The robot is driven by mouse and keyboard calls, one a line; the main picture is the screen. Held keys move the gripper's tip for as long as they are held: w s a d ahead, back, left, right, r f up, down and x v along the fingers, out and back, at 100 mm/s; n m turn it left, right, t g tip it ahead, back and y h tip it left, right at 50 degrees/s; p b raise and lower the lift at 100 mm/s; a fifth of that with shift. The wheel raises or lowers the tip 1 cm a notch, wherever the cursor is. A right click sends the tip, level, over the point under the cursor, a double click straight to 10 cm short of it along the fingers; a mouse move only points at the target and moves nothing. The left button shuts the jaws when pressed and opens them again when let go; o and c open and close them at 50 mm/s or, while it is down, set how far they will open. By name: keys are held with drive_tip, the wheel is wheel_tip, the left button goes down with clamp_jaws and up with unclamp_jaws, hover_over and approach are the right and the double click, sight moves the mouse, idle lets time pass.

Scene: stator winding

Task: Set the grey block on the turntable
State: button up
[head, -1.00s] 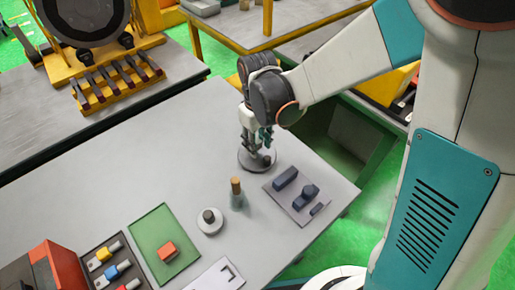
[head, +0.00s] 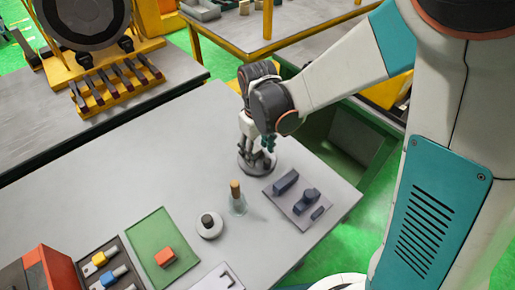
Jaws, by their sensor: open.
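A round grey disc (head: 246,168), which looks like the turntable, lies near the table's far right edge. My gripper (head: 258,150) points down right over it, fingers close to its top. The jaws are open. The gripper hides much of the disc, and I cannot tell whether a block stands between the fingers. Dark blue-grey blocks (head: 286,181) sit on a flat grey plate (head: 283,206) in front and to the right of the disc.
A clear bottle with a brown top (head: 236,200) and a white round piece with a dark knob (head: 209,226) stand in front. A green tray (head: 166,232) holds an orange block (head: 165,257). The table's left middle is clear.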

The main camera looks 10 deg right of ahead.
sight(257, 151)
wheel_tip(257, 151, up, 12)
drive_tip(key=p, duration=0.9)
drive_tip(key=shift+r, duration=0.15)
idle(0.6)
